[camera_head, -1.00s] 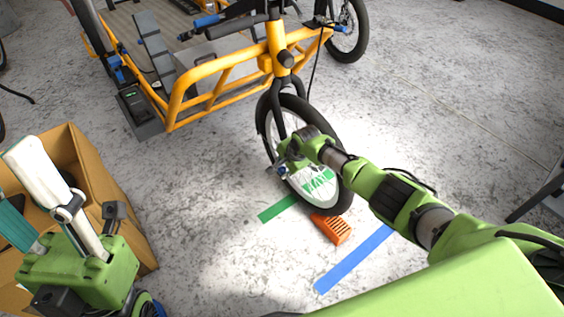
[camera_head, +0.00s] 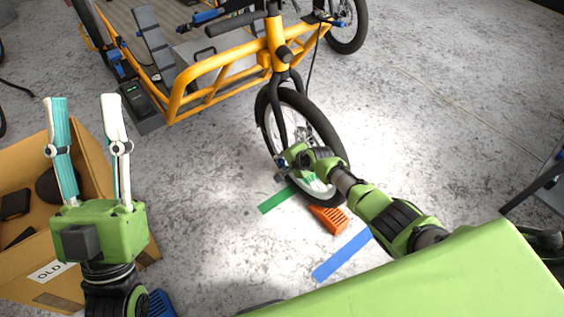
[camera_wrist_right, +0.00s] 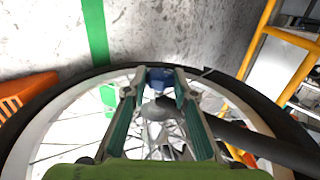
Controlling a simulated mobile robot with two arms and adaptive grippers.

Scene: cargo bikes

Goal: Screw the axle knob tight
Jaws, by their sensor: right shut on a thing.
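The blue axle knob (camera_wrist_right: 158,76) is between the fingertips of my right gripper (camera_wrist_right: 158,88), at the hub of the bike's front wheel (camera_wrist_right: 238,92). In the head view the right gripper (camera_head: 281,163) is at the side of that wheel (camera_head: 314,118), and my own wrist hides much of the hub. The right gripper is shut on the knob. How tight the knob sits cannot be told. My left gripper (camera_head: 85,104) is open and empty, fingers pointing up, in front of the cardboard box at the left.
The yellow cargo bike frame (camera_head: 213,78) stands behind the wheel. An orange brick-like block (camera_head: 329,219) lies at the tyre's foot, near green tape (camera_head: 277,200) and blue tape (camera_head: 343,255). A cardboard box (camera_head: 96,155) with dark items stands at left.

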